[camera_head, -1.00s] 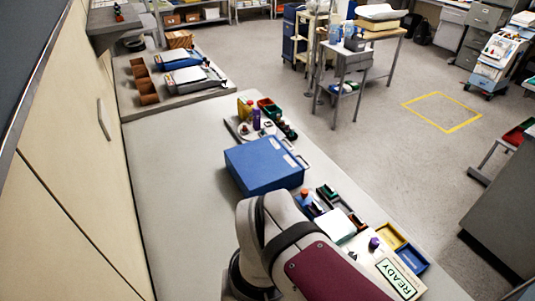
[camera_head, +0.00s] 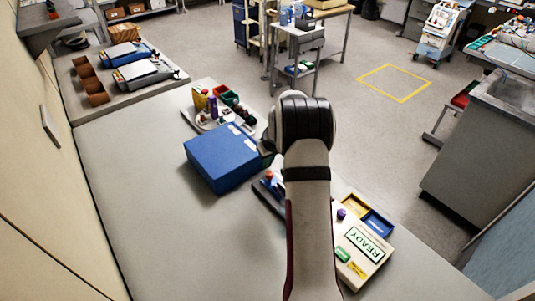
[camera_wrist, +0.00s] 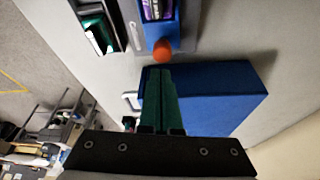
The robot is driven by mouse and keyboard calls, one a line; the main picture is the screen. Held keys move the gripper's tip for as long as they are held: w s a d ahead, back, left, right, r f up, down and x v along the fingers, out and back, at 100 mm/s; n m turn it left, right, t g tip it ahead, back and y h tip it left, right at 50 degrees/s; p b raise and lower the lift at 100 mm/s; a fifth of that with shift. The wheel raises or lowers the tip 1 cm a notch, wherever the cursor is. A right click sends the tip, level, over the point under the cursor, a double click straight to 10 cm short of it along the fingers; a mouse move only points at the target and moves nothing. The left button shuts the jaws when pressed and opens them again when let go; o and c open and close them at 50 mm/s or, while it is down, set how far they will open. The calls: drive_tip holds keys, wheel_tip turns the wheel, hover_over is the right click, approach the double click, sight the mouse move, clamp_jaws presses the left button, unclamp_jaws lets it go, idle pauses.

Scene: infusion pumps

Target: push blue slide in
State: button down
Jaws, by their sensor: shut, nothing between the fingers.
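The blue slide with an orange round knob (camera_wrist: 162,46) shows at the top of the wrist view, in a grey tray with a purple-labelled item. In the head view its orange knob (camera_head: 269,175) shows just left of my arm. My gripper (camera_wrist: 159,70) is shut and empty, its green fingers pointing up the wrist view. The fingertips lie below the knob in that picture and appear apart from it. A large blue box (camera_wrist: 215,95) lies behind the fingers; it also shows in the head view (camera_head: 222,158). My arm hides most of the gripper in the head view.
A panel marked READY (camera_head: 365,246) and yellow and blue trays (camera_head: 376,223) stand right of my arm. A tray of small bottles (camera_head: 213,112) is behind the box. The grey bench (camera_head: 150,200) is clear at left.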

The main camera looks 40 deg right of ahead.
drive_tip(key=shift+x, duration=1.15)
drive_tip(key=s, duration=0.8)
drive_tip(key=shift+s+a, duration=0.1)
drive_tip(key=shift+s, duration=0.3)
